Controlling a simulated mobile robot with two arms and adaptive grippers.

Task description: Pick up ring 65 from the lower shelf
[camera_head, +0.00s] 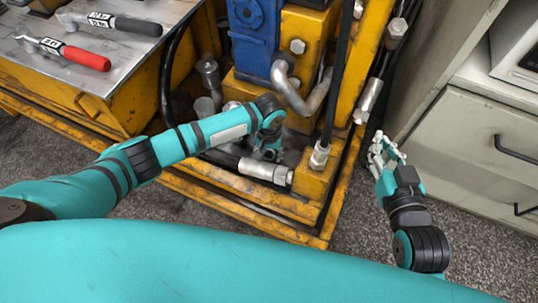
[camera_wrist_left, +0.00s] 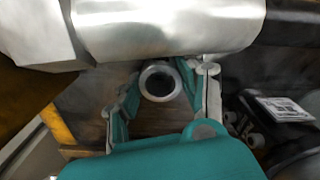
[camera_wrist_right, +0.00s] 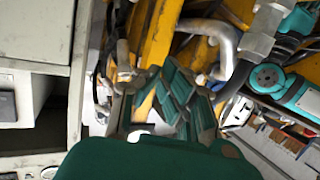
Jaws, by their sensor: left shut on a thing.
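A grey metal ring (camera_wrist_left: 160,82) with a dark round hole shows in the left wrist view, just under a large silvery cylindrical fitting. My left gripper (camera_wrist_left: 160,95) is shut on this ring, with one teal finger at each side of it. No number is readable on the ring. In the head view my left gripper (camera_head: 264,152) reaches down into the low part of the yellow frame, and the ring is hidden there. My right gripper (camera_head: 386,156) is empty and its fingers stand apart, over the floor between the frame and a drawer cabinet. The right wrist view also shows these fingers (camera_wrist_right: 155,105).
The yellow frame (camera_head: 220,195) with hoses, a blue block (camera_head: 253,40) and a silver hose fitting (camera_head: 264,170) crowd my left gripper. A metal table (camera_head: 95,70) at upper left holds two torque wrenches. A drawer cabinet (camera_head: 470,150) stands at right.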

